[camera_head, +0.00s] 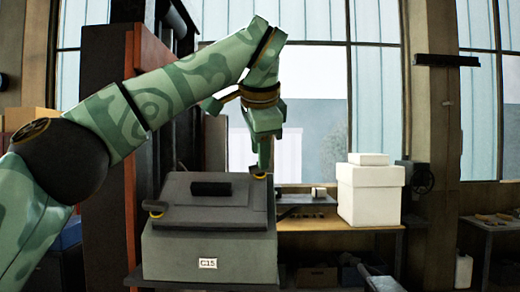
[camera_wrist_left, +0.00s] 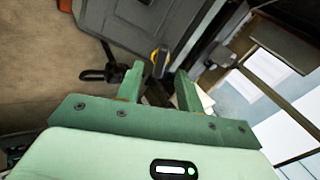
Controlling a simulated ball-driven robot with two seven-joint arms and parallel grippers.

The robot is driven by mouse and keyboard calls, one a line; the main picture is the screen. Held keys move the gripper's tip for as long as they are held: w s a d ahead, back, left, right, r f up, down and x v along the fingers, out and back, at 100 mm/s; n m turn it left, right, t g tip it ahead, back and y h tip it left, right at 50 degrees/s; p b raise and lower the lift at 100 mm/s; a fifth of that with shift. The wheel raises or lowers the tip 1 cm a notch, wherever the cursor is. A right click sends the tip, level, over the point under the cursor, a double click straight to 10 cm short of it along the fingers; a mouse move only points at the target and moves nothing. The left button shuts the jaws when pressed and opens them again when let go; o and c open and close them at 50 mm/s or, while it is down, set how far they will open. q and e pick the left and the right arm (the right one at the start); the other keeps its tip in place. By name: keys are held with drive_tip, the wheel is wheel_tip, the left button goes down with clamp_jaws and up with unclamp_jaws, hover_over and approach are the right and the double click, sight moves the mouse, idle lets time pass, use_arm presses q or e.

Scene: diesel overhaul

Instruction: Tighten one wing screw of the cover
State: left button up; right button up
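The grey case marked C15 (camera_head: 210,255) stands in the middle of the head view, with a dark cover (camera_head: 205,215) and black handle on top. One dark-and-yellow wing screw (camera_head: 154,207) is at the cover's front left. Another wing screw (camera_head: 259,173) is at its back right, under my left gripper (camera_head: 264,160). In the left wrist view, this screw (camera_wrist_left: 160,58) lies near the fingertips, roughly between their lines. The left gripper (camera_wrist_left: 162,78) is open, with a gap between its fingers. Whether a finger touches the screw is unclear. My right gripper is not in view.
A wooden bench (camera_head: 340,224) behind the case bears stacked white boxes (camera_head: 370,190). A tall reddish-brown post (camera_head: 150,110) stands close behind my left arm. Another table (camera_head: 492,224) is at the far right. Windows fill the back.

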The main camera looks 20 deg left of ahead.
use_arm(q)
drive_tip(key=shift+f, duration=0.1)
drive_tip(key=shift+b+x, duration=0.8)
drive_tip(key=shift+x, duration=1.1)
clamp_jaws()
drive_tip(key=m+p, duration=0.1)
drive_tip(key=m, duration=0.2)
drive_tip(key=shift+r+p, duration=0.2)
drive_tip(key=shift+p, duration=0.15)
drive_tip(key=shift+m, duration=0.6)
drive_tip(key=shift+f, duration=0.25)
